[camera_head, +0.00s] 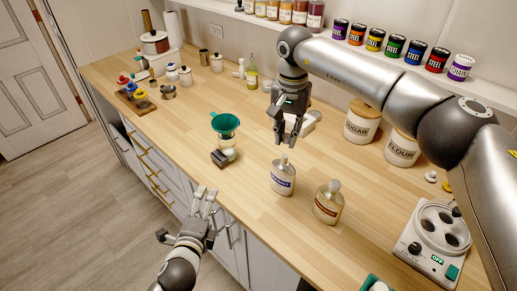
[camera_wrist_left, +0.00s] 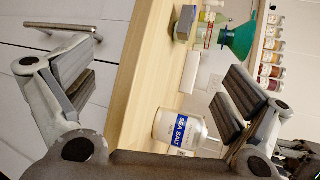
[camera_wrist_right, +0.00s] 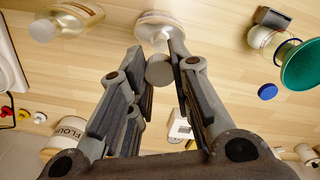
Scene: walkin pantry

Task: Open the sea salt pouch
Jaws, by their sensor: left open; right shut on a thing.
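The sea salt pouch (camera_head: 283,178), white with a blue label, stands upright on the wooden counter. It shows at lower middle in the left wrist view (camera_wrist_left: 180,130) and at the top in the right wrist view (camera_wrist_right: 156,28). My right gripper (camera_head: 291,136) is over the pouch, its fingers pointing down. It is shut on a small round grey cap (camera_wrist_right: 159,70). The fingers partly hide the cap, and I cannot tell whether it touches the spout. My left gripper (camera_head: 184,214) is open and empty, off the counter's front edge, left of the pouch.
A brown-labelled pouch (camera_head: 328,203) stands right of the sea salt. A green funnel (camera_head: 225,124) sits over a jar on the left. A blue disc (camera_wrist_right: 267,91) lies on the counter. Sugar (camera_head: 362,122) and flour (camera_head: 402,149) canisters stand behind. A white device (camera_head: 432,246) is at right.

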